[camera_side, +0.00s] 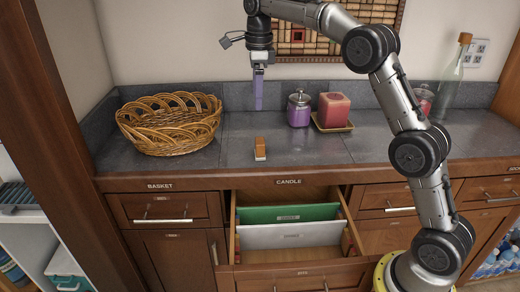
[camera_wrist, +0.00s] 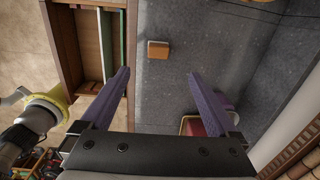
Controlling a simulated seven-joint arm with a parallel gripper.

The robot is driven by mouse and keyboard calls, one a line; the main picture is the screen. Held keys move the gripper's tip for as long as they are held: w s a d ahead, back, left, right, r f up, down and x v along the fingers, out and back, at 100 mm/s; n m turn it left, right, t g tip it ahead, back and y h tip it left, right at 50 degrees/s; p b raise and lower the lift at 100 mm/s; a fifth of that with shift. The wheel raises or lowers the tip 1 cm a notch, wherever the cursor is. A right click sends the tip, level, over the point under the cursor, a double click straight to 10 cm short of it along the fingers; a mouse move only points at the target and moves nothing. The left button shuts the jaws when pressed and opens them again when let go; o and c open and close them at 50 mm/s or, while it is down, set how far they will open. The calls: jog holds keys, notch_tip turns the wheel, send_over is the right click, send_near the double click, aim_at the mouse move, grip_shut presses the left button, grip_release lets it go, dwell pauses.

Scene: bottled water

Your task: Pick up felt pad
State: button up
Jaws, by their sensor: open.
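The felt pad looks to be the small brown block with a pale lower edge (camera_side: 260,148), standing on the grey tiled counter (camera_side: 195,163) near its front edge. It also shows in the wrist view (camera_wrist: 158,50), ahead of and between my two purple fingertips. My gripper (camera_side: 258,106) points down above the counter, higher than the block and apart from it. In the wrist view my gripper (camera_wrist: 158,76) has its fingers spread wide with nothing between them.
A wicker basket (camera_side: 170,125) stands left of the block. A purple jar (camera_side: 299,109), a red candle (camera_side: 334,109) on a tray and a glass bottle (camera_side: 449,80) stand to the right. The drawer (camera_side: 300,254) below is open, with green and white dividers. The counter around the block is clear.

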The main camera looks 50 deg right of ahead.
send_near(260, 141)
jog(key=f, duration=0.2)
jog(key=w+f, duration=0.1)
jog(key=f, duration=0.2)
jog(key=shift+s+f, duration=0.1)
jog(key=shift+f, duration=1.25)
jog(key=shift+s+f, duration=0.15)
jog(key=shift+f, duration=1.2)
jog(key=shift+c, duration=0.2)
jog(key=c, duration=1.4)
